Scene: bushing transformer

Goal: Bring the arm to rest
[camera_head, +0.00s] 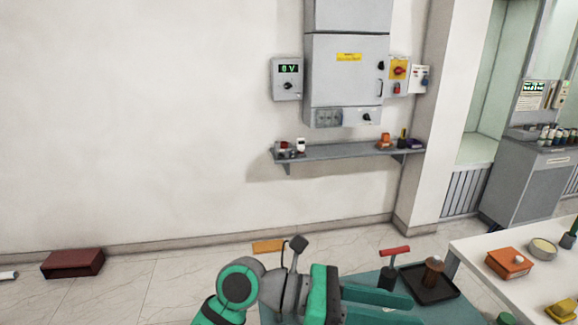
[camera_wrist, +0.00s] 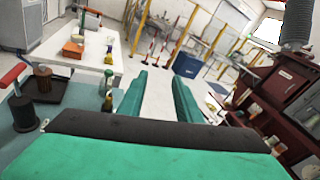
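My gripper (camera_head: 385,300) is at the bottom of the head view, over a teal table (camera_head: 283,313). Its two long teal fingers point right and stand apart with nothing between them. In the wrist view my gripper (camera_wrist: 160,95) also shows open, with a clear gap between the fingers. My arm is bent, with its green and dark joint at the bottom middle of the head view.
A black tray (camera_head: 440,287) with a brown part and a red-handled tool (camera_head: 394,252) lie close by the fingers. A white table (camera_head: 480,248) stands right. A wall shelf (camera_head: 345,152) and grey cabinet (camera_head: 335,80) are behind. A dark red cabinet (camera_wrist: 280,85) stands right in the wrist view.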

